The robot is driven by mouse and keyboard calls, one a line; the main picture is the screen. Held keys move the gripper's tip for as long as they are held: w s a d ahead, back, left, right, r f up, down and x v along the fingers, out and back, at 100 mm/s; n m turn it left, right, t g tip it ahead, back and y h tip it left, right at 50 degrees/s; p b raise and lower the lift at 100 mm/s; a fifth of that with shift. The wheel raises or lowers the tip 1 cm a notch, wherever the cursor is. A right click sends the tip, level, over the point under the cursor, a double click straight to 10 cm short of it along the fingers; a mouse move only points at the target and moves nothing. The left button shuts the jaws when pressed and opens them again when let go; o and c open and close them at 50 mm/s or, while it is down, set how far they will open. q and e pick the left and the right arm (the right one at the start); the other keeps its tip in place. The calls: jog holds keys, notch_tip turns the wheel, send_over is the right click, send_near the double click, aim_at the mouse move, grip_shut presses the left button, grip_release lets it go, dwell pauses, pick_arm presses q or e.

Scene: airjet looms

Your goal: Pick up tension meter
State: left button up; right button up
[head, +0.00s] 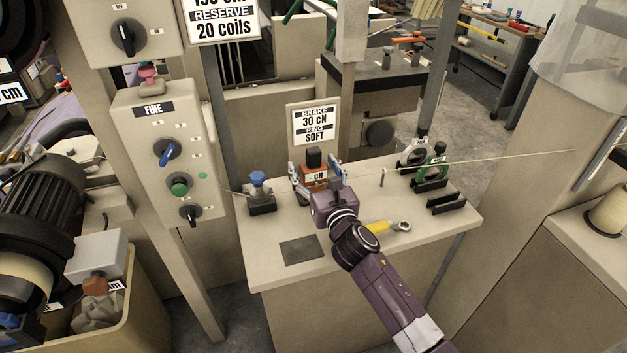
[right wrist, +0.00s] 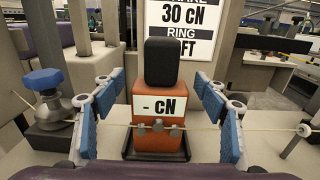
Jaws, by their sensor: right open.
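The tension meter is an orange box (right wrist: 158,110) with a black upright block on top and a white "- cN" label. In the right wrist view the blue-padded fingers of the gripper (right wrist: 158,112) are open, one on each side of the meter, with a visible gap on both sides. My left gripper is not in view.
A blue-knobbed device (head: 260,195) stands left of the meter and a green device (head: 432,168) right. A yellow-handled tool (head: 380,227) and dark pad (head: 301,251) lie on the table (head: 270,274). A "BRAKE 30 cN" sign (head: 314,124) stands behind.

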jog(key=shift+c, duration=0.4)
jog(key=c, duration=1.3)
jog(key=shift+r, duration=0.15)
jog(key=c, duration=0.3)
